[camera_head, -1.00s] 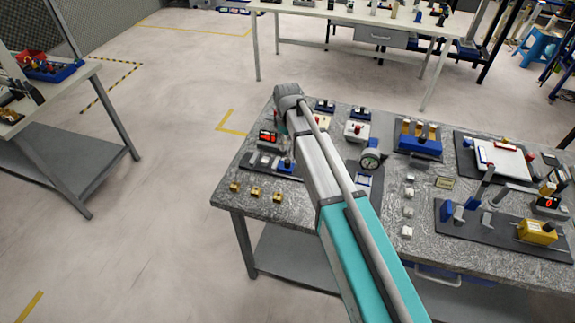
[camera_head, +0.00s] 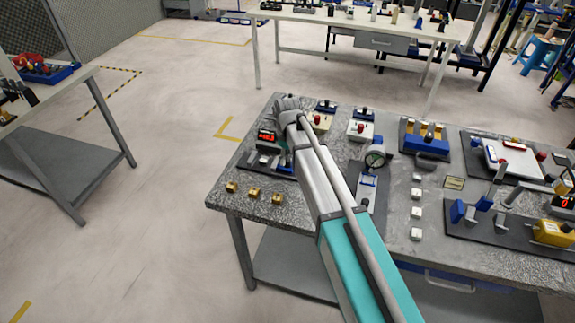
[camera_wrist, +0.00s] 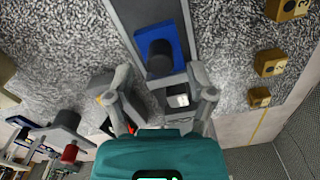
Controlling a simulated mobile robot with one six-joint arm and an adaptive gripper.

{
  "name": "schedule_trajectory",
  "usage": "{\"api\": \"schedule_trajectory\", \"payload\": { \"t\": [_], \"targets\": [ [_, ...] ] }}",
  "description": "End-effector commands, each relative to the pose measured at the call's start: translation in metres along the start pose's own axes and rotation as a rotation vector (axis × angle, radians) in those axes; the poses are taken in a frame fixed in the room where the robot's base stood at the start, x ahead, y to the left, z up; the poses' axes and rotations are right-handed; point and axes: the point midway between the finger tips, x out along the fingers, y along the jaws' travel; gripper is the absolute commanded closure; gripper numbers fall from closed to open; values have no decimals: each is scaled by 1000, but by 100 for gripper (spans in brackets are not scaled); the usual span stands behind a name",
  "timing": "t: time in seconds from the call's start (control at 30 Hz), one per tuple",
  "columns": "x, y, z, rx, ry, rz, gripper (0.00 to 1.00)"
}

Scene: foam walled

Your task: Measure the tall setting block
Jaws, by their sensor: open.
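Three brass-coloured blocks stand in a row near the table's left front edge, the middle one (camera_head: 254,193) between its neighbours; one shows a dark numeral in the wrist view (camera_wrist: 287,9). I cannot tell which block is the tall setting block. A bench gauge with a red-lit display (camera_head: 266,136) stands at the table's left end. Its blue slide with a black knob (camera_wrist: 172,42) sits on a grey rail in the wrist view. My gripper (camera_wrist: 158,88) is open over this rail, its fingers either side of a small white-topped grey part (camera_wrist: 178,99). Whether they touch it is unclear. My arm hides the gripper in the head view.
A blue holder with brass-coloured pieces (camera_head: 426,141) and a dark fixture plate (camera_head: 490,228) lie further right.

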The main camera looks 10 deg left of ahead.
Motion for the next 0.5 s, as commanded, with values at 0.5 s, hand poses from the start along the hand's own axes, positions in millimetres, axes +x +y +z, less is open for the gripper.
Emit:
{"api": "schedule_trajectory", "payload": {
  "t": [0.5],
  "targets": [
    [21,0,0,0,0,0,30]
  ]
}}
